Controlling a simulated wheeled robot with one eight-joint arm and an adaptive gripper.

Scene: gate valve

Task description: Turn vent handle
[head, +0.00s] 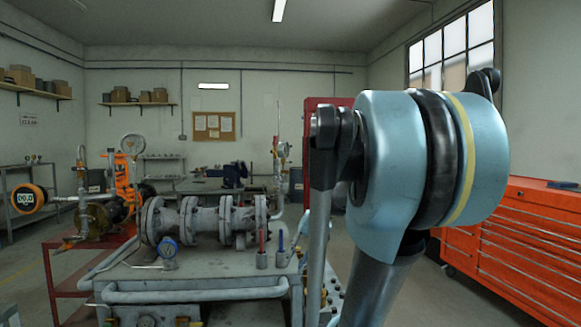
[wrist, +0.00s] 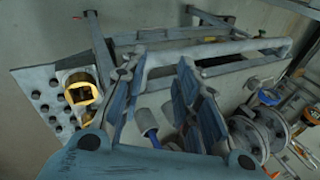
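My gripper (wrist: 155,75) shows in the wrist view with its two blue-grey fingers spread apart and nothing held between them. A blue-handled part (wrist: 148,122) shows in the gap between the fingers, beyond them; I see no contact. In the head view, a small red upright handle (head: 262,241) and a blue upright handle (head: 281,241) stand side by side on the bench, right of the flanged pipe. I cannot tell which part is the vent handle. My gripper does not show in the head view, where my large arm joint covers the right middle.
In the wrist view, a yellow part (wrist: 82,90) lies left and flanges (wrist: 250,135) right. A red tool cabinet (head: 520,240) stands at right.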

